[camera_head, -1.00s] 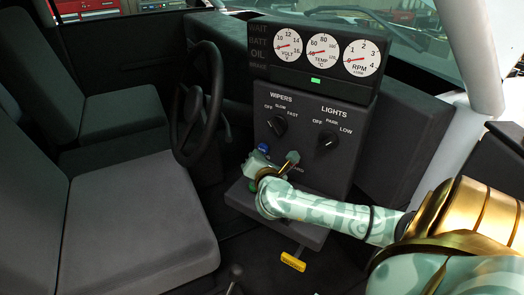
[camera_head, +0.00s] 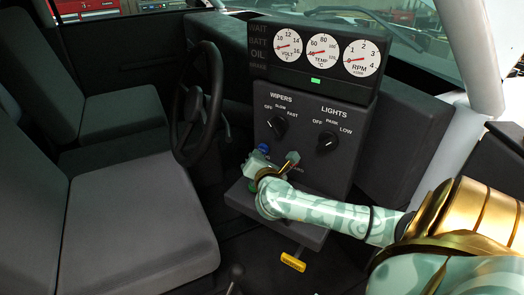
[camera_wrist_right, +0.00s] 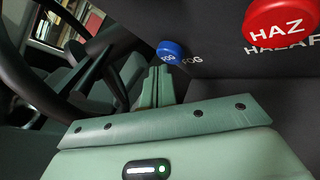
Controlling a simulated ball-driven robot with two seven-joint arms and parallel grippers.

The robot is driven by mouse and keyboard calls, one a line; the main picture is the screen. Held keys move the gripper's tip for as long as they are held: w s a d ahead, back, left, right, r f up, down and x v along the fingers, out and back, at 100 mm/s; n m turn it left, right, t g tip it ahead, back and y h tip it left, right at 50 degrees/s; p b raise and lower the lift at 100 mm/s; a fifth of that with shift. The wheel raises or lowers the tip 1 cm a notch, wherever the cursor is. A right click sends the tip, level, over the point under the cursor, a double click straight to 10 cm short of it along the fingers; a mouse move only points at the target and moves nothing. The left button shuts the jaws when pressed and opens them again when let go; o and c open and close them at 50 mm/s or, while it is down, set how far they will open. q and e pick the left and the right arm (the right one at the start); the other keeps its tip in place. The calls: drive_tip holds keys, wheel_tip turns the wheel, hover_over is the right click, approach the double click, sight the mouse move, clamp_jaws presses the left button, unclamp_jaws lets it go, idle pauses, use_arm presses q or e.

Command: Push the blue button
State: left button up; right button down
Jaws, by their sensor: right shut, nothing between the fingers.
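The blue button (camera_head: 263,148) is a small round knob on the dark dashboard panel, below the wipers dial. In the right wrist view the blue button (camera_wrist_right: 171,49) has a FOG label beside it. My right gripper (camera_head: 252,162) is shut and empty, just below the blue button in the head view. In the right wrist view its closed green fingertips (camera_wrist_right: 160,70) point at the panel, just below the button. I cannot tell whether they touch it. My left gripper is not in view.
A red HAZ button (camera_wrist_right: 281,20) is right of the blue one in the right wrist view. The steering wheel (camera_head: 198,105) stands left of the panel.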

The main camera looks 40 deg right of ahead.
drive_tip(key=shift+d, duration=0.1)
idle(0.6)
drive_tip(key=shift+d, duration=0.35)
drive_tip(key=shift+w, duration=0.1)
drive_tip(key=shift+a, duration=0.1)
drive_tip(key=shift+a+r, duration=0.1)
drive_tip(key=shift+a, duration=0.2)
idle(0.4)
drive_tip(key=shift+s+a+p, duration=0.25)
drive_tip(key=shift+a, duration=0.75)
drive_tip(key=shift+s+a+p, duration=0.3)
drive_tip(key=shift+a, duration=0.7)
drive_tip(key=shift+s+a+p, duration=0.25)
drive_tip(key=shift+a, duration=0.75)
